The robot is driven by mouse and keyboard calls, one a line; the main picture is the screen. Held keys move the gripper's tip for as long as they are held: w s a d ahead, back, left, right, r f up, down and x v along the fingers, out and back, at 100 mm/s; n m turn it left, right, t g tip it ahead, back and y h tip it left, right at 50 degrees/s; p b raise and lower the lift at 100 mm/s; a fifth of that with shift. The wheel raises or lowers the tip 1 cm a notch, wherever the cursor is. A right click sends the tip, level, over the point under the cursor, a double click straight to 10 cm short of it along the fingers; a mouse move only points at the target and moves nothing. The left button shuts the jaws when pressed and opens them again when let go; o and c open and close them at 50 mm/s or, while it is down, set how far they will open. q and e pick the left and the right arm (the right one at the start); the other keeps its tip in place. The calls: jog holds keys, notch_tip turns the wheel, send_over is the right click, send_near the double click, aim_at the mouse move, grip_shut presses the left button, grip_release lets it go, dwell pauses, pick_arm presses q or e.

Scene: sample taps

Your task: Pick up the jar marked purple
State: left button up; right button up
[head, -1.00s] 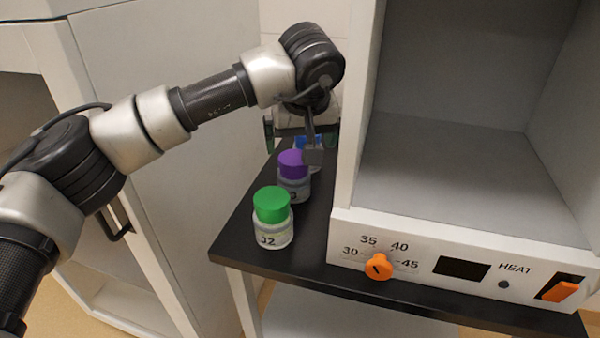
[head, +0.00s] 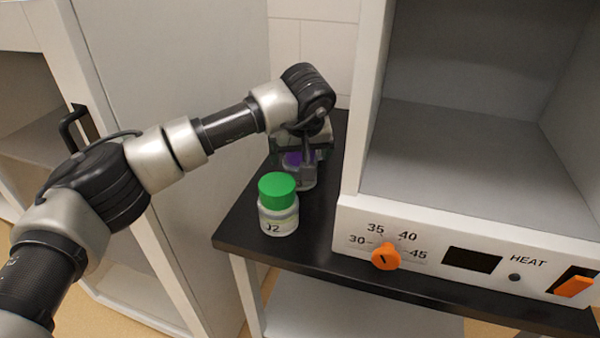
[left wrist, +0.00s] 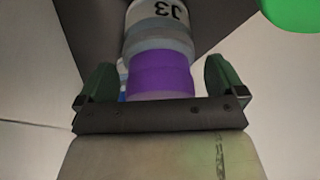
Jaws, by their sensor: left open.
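The jar with the purple lid (head: 293,158) stands on the black bench top behind the green-lidded jar, partly covered by my left wrist and gripper. In the left wrist view the purple-lidded jar (left wrist: 161,80) shows a label reading J3. My left gripper (left wrist: 162,86) is open, with one green finger on each side of the purple lid. Gaps show between the fingers and the lid. My right gripper is not in view.
A green-lidded jar (head: 278,205) marked J2 stands in front. A bit of blue (left wrist: 122,75) shows beside the purple lid in the left wrist view. A white heater cabinet (head: 350,150) with an orange knob (head: 386,256) stands close on the right.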

pick_arm(q)
jog(key=shift+c, duration=0.4)
jog(key=c, duration=1.3)
